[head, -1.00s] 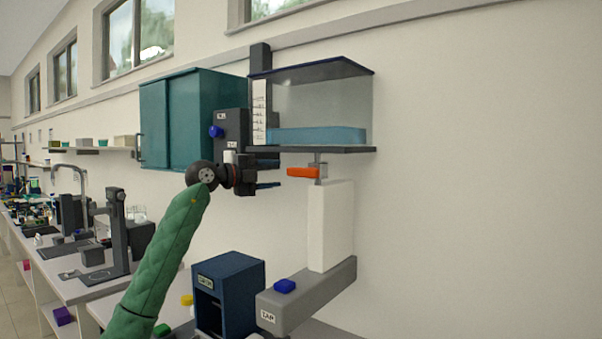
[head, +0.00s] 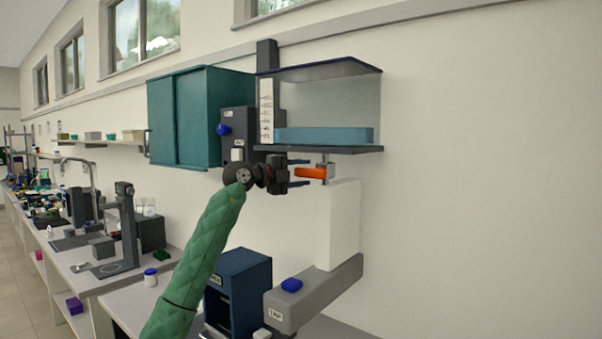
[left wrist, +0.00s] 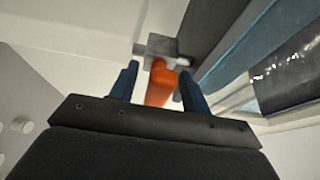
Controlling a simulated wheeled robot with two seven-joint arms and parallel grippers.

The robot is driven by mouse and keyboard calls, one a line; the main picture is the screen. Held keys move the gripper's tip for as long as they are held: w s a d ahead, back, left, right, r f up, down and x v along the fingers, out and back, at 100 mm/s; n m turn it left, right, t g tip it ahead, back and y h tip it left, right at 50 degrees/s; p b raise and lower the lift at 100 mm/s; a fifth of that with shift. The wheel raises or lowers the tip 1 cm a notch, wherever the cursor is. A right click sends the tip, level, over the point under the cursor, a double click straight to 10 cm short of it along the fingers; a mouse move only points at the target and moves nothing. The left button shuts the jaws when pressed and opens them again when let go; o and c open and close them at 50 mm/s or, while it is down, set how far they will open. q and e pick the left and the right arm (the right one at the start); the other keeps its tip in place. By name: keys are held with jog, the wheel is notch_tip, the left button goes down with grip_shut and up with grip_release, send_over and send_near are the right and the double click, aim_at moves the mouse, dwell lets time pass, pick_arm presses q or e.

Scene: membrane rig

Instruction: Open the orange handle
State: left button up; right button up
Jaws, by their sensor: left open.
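The orange handle (head: 311,173) sits on a small grey valve (head: 326,169) under the clear tank (head: 340,105) and points left in the head view. My left gripper (head: 301,173) is open, with its blue fingers one above the other and the handle's free end level with the gap at their tips. In the left wrist view the orange handle (left wrist: 160,84) lies between the two spread fingers, with the grey valve block (left wrist: 158,48) beyond it. I cannot tell whether either finger touches it. My right gripper is not in view.
The tank's dark shelf (head: 345,150) is close above the gripper. A white column (head: 344,225) stands below the valve on a grey arm (head: 315,293). A blue box (head: 238,285) is below left, and a teal cabinet (head: 185,118) hangs upper left. Bare wall lies to the right.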

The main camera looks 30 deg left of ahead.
pick_arm(q)
jog(key=c, duration=1)
